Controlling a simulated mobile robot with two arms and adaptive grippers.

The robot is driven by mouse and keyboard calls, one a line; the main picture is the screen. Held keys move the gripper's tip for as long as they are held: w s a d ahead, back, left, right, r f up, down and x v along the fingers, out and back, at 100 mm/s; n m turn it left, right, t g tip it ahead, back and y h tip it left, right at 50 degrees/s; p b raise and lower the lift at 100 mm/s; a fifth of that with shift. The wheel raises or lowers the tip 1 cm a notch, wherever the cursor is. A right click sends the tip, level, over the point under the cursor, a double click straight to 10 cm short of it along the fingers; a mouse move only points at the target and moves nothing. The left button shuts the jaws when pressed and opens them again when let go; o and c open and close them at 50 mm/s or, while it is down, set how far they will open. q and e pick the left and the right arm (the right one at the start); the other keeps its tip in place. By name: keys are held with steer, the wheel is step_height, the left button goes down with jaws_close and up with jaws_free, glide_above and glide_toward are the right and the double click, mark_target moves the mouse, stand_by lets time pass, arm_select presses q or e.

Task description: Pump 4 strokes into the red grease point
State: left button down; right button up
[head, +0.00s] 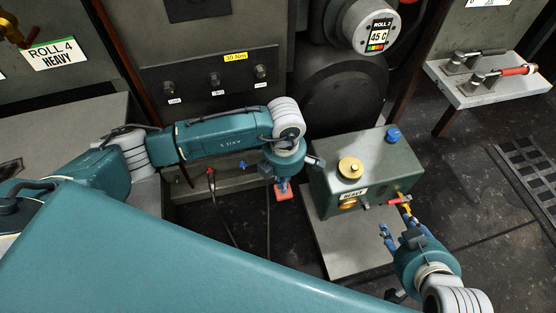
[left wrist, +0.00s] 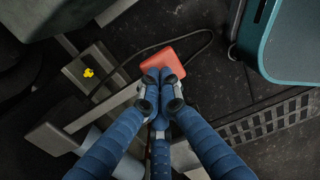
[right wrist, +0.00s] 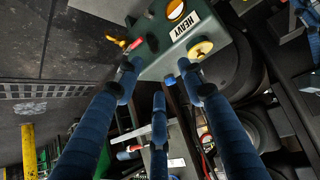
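The grey-green pump box (head: 365,175), labelled HEAVY, has a yellow cap and a blue knob on top and a red lever (head: 380,203) at its front. My right gripper (head: 398,222) has its fingers spread just in front of the lever; in the right wrist view the lever (right wrist: 136,43) shows beyond one fingertip, with no clear grasp. My left gripper (head: 284,185) has its fingertips together on a flat red block (head: 284,194), also seen in the left wrist view (left wrist: 165,72). A red fitting (head: 211,171) and a blue fitting (head: 242,165) sit low at the machine wall.
Cables hang from the wall fittings to the dark floor. The pump stands on a grey plate (head: 345,247). A bench (head: 485,90) with a red-handled tool is at the upper right. A floor grate (head: 530,165) lies at the right. A ROLL 4 HEAVY sign (head: 53,54) is at left.

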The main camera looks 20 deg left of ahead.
arm_select(q)
steer(key=shift+r+p, duration=0.65)
steer(key=shift+r, duration=0.05)
steer(key=shift+r+p, duration=0.45)
steer(key=shift+r, duration=0.5)
step_height(320, 180, up, 2)
steer(key=shift+r+p, duration=0.2)
steer(key=shift+p, duration=0.95)
arm_select(e)
steer(key=s+d+f+g+h, duration=0.1)
steer(key=s+d+g, duration=0.15)
steer(key=s, duration=0.25)
steer(key=s+d+f+g, duration=0.1)
steer(key=s+f+g, duration=0.15)
steer(key=s, duration=0.35)
arm_select(q)
steer(key=shift+r+p, duration=0.3)
steer(key=shift+r, duration=0.2)
steer(key=shift+r+p, duration=0.55)
steer(key=shift+r, duration=0.2)
arm_select(e)
steer(key=x, duration=0.6)
steer(key=shift+f, duration=0.35)
steer(key=shift+a+r, duration=0.1)
steer(key=shift+a, duration=0.05)
